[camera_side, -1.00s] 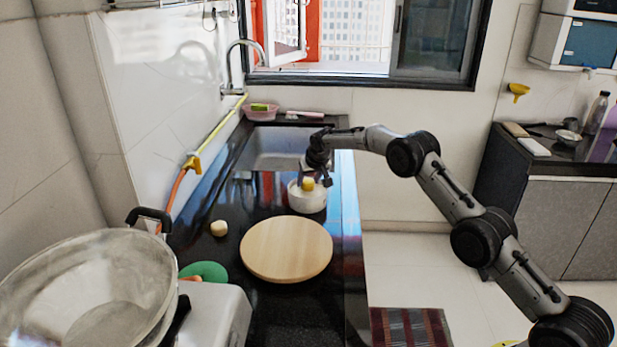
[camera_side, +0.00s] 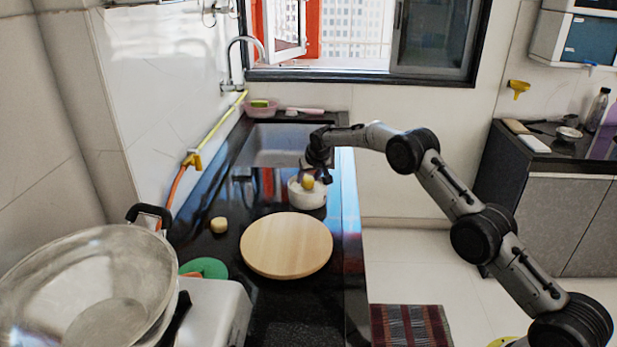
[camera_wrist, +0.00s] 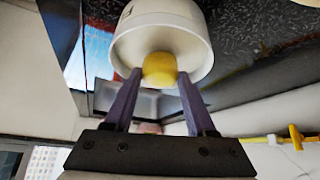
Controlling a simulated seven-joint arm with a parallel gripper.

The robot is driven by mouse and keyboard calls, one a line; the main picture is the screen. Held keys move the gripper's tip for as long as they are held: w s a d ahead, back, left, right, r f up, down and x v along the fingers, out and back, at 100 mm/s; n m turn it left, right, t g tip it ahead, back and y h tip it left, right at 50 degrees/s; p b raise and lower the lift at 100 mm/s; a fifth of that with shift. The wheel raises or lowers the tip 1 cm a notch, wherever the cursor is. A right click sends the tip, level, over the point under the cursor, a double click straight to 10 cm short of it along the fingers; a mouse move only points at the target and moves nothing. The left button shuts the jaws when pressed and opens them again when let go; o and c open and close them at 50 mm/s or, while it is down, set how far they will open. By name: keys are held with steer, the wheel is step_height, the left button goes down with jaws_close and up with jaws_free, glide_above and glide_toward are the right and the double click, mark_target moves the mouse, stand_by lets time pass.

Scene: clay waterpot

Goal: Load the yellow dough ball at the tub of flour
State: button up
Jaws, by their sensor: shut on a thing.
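The yellow dough ball (camera_side: 308,183) is at the white tub of flour (camera_side: 307,200) on the dark counter. My gripper (camera_side: 314,176) is over the tub in the side view, and its fingers are shut on the ball. In the wrist view the yellow ball (camera_wrist: 160,69) sits between the two fingertips of my gripper (camera_wrist: 159,80), at the mouth of the white tub (camera_wrist: 160,20). The flour's surface is mostly hidden by the ball and the tub's rim. I cannot tell whether the ball touches the flour.
A round wooden board (camera_side: 287,245) lies in front of the tub. A pale dough ball (camera_side: 219,225) lies on the counter to its left. The sink (camera_side: 281,145) is behind the tub. A large steel bowl (camera_side: 90,285) and a green disc (camera_side: 204,268) are at the near left.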

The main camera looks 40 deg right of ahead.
mark_target(308, 179)
steer(key=shift+f, duration=0.5)
stand_by(1.1)
steer(key=shift+r, duration=0.1)
steer(key=shift+r, duration=3.55)
